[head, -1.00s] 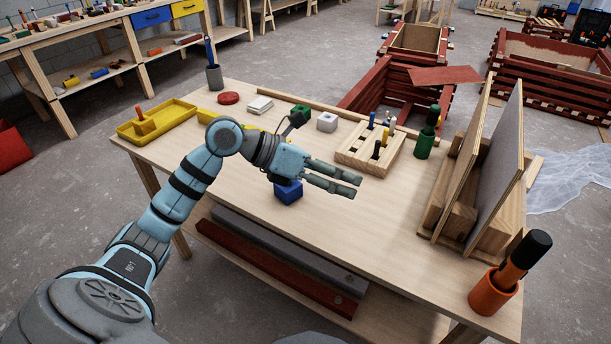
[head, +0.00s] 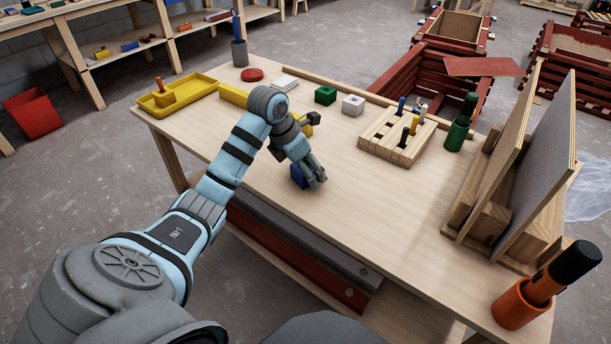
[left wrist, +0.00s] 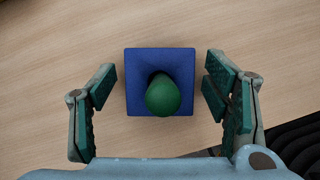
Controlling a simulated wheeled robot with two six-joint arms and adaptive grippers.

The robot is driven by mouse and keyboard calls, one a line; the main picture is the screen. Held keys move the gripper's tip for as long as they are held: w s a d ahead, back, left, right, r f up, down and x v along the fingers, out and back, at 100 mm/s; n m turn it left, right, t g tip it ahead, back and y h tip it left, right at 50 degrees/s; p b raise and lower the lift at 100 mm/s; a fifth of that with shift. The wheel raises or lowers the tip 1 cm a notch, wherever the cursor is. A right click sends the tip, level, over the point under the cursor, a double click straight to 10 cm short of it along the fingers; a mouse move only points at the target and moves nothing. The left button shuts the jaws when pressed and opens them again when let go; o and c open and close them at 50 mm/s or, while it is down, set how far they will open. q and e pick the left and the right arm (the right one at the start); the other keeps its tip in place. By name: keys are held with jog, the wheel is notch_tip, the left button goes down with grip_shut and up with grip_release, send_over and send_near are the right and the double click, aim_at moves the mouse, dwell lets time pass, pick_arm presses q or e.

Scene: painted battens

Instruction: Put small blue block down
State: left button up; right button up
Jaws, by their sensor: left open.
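The small blue block (head: 297,176) stands on the table near its front edge, partly hidden behind my left gripper (head: 316,183) in the head view. In the left wrist view the blue block (left wrist: 136,100) is square from above, with a round green knob (left wrist: 163,96) on top. My left gripper is open, pointing down over the block. Its fingers (left wrist: 160,88) stand on either side of the block, with a gap on both sides and no visible contact. My right gripper is not in view.
Behind stand a green block (head: 325,95), a white block (head: 352,105) and a slotted wooden rack (head: 397,150) with tools. A yellow tray (head: 190,88) lies at left. Upright panels (head: 520,160) and an orange cup (head: 522,304) stand at right. The table's front middle is clear.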

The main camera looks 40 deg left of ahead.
pick_arm(q)
jog(key=c, duration=1.3)
jog(key=shift+c, duration=0.2)
